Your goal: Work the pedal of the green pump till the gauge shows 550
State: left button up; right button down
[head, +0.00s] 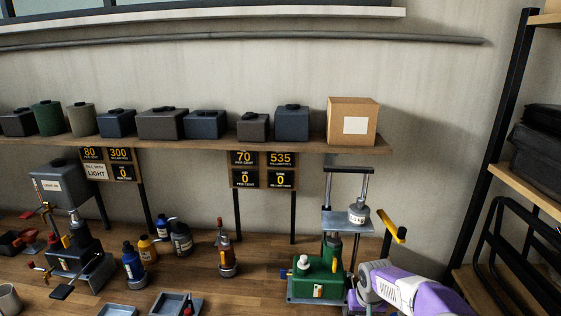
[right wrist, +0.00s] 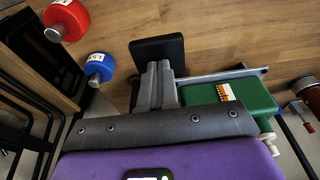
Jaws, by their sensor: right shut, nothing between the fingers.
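The green pump (head: 318,282) stands on the bench at the lower middle right of the head view, under a raised platform (head: 348,222). Its green body also shows in the right wrist view (right wrist: 232,112). A black pedal pad (right wrist: 157,50) sits left of it there. My right gripper (right wrist: 158,68) is shut and empty, its tips over the pad's near edge; I cannot tell whether they touch. In the head view the gripper (head: 356,292) is beside the pump's right side, and the pedal is hidden. Right display boards (head: 262,169) read 70, 535, 0 and 0. My left gripper is out of view.
A labelled grey weight (head: 358,214) rests on the platform. A yellow handle (head: 391,226) sticks out to its right. Another pump-like device (head: 80,262) stands at left, with bottles (head: 133,262) between. Red (right wrist: 66,20) and blue (right wrist: 98,67) labelled weights lie near the pedal.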

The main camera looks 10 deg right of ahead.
jog(key=s+b+x, duration=0.1)
jog(key=b+x, duration=0.3)
jog(key=x, duration=0.2)
jog(key=p+v, duration=0.2)
jog(key=v, duration=0.1)
jog(key=w+p+v, duration=0.1)
jog(key=p+v, duration=0.1)
jog(key=v, duration=0.1)
jog(key=shift+r, duration=0.1)
dwell(0.7)
